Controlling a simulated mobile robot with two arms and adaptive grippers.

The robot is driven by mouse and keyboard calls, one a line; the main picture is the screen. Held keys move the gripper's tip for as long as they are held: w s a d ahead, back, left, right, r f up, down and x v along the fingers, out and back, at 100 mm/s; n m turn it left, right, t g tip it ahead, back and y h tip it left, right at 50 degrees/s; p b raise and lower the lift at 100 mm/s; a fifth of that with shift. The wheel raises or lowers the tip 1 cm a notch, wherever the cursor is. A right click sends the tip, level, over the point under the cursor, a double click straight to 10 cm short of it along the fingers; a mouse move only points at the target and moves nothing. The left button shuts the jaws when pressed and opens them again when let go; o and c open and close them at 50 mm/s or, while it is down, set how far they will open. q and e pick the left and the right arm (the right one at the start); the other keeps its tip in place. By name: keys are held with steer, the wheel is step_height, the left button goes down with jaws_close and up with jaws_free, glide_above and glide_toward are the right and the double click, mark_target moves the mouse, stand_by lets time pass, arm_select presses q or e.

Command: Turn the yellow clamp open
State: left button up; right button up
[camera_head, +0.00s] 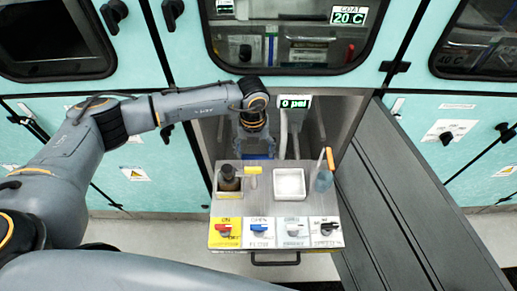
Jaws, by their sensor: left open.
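My left arm reaches in from the left, and its gripper (257,148) points down behind the back edge of the tray table. It is open, and its fingertips are hard to make out. No yellow clamp can be told for certain. A small yellow piece (253,170) with a pale upright part is at the back of the table, just in front of the gripper. A yellow panel (225,240) with a red knob is at the front left of the table. My right gripper is not in view.
The table (263,204) holds a dark bottle (229,180), a white square tray (289,184) and a blue bottle (323,180). More labelled knobs line its front. A display reading 0 psi (295,102) is behind. A grey open door (400,200) stands at right.

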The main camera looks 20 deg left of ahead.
mark_target(253, 168)
arm_select(q)
steer(key=f, duration=0.1)
steer(key=s+f+p, duration=0.1)
steer(key=f, duration=0.2)
steer(key=shift+s+a+f+p, duration=0.2)
steer(key=shift+s+p, duration=0.15)
steer(key=shift+w+f, duration=0.15)
steer(key=shift+f, duration=0.35)
steer(key=shift+w+f, duration=0.15)
steer(key=shift+f, duration=0.35)
steer(key=shift+s+f, duration=0.1)
steer(key=c, duration=1.1)
steer(key=shift+c, duration=0.3)
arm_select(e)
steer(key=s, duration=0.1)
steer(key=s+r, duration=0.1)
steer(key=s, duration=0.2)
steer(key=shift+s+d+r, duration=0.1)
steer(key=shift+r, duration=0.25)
